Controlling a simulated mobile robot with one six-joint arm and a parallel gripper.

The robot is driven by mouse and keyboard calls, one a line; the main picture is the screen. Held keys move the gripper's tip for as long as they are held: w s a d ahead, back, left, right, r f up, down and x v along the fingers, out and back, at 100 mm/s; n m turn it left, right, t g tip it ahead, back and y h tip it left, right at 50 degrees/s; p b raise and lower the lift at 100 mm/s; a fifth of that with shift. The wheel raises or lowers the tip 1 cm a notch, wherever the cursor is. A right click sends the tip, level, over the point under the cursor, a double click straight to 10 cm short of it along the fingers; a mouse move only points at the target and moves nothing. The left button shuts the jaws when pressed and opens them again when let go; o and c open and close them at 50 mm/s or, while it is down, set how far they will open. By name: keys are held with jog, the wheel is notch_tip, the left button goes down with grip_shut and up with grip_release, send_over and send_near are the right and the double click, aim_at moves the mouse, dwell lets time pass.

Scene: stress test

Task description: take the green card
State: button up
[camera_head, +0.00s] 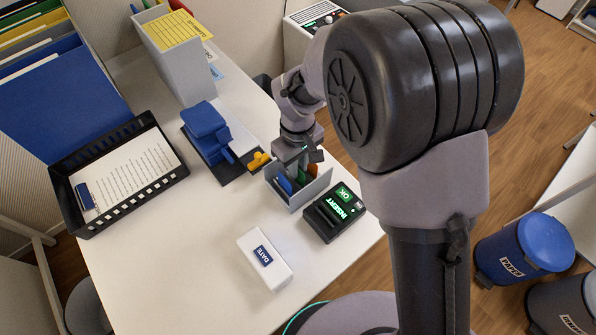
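A small grey card holder (291,203) stands on the table, with upright cards in it. My gripper (304,157) points down just above the holder, over the green card. Its fingers are small and partly hidden, so I cannot tell whether they are open or touch the card. A black card reader (318,223) with lit green "INSERT" and "OK" displays sits right beside the holder.
A white box labelled DATE (264,275) lies in front. A blue hole punch or stamp (207,130) and a yellow item (258,161) lie left of the holder. A black paper tray (165,194) and grey file box (187,72) stand farther left. The front-left tabletop (180,270) is clear.

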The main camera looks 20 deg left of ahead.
jog(key=shift+r, duration=0.1)
grip_shut()
notch_tip(320, 180, up, 10)
jog(key=p, duration=0.8)
